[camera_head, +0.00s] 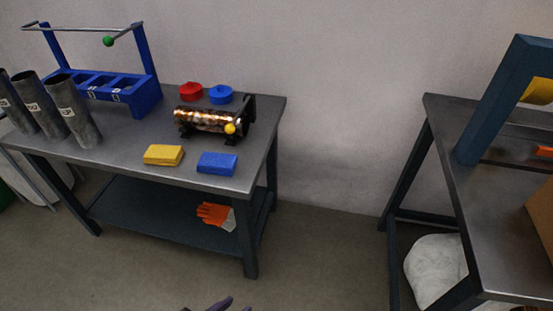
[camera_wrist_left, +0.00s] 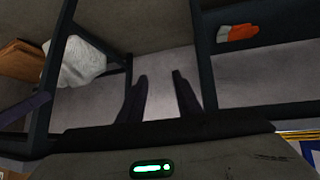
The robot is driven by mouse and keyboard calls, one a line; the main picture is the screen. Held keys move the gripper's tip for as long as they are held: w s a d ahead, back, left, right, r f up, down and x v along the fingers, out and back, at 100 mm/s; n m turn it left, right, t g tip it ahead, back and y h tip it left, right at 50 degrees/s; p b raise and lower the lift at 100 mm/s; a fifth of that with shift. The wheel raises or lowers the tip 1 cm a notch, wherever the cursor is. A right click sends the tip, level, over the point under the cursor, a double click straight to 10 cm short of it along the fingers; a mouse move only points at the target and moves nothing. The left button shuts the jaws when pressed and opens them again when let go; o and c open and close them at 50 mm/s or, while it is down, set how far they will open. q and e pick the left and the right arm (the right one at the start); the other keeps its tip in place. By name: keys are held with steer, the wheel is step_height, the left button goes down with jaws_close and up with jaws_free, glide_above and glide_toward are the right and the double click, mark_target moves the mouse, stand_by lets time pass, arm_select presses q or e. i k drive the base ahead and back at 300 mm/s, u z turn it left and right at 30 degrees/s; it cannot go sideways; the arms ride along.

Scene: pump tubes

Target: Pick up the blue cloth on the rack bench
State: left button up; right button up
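The blue cloth (camera_head: 217,163) is a small folded block lying flat near the front right edge of the rack bench (camera_head: 125,155). A similar yellow cloth (camera_head: 164,155) lies just left of it. My left gripper (camera_head: 220,305) shows only as dark fingertips at the bottom edge of the head view, well short of the bench and apart from the cloth. In the left wrist view its two fingers (camera_wrist_left: 160,82) stand apart with nothing between them. The blue cloth does not show in that view. My right gripper is not seen.
Behind the cloths are a copper-coloured cylinder (camera_head: 207,119) on a black stand, a red lid (camera_head: 191,91) and a blue lid (camera_head: 221,94). Grey tubes (camera_head: 75,112) and a blue rack (camera_head: 140,100) stand left. Orange gloves (camera_head: 217,215) lie on the lower shelf. A second bench (camera_head: 500,225) stands right.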

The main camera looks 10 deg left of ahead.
mark_target(213, 164)
steer(key=z, duration=0.25)
steer(key=i, duration=0.85)
steer(key=u, duration=1.8)
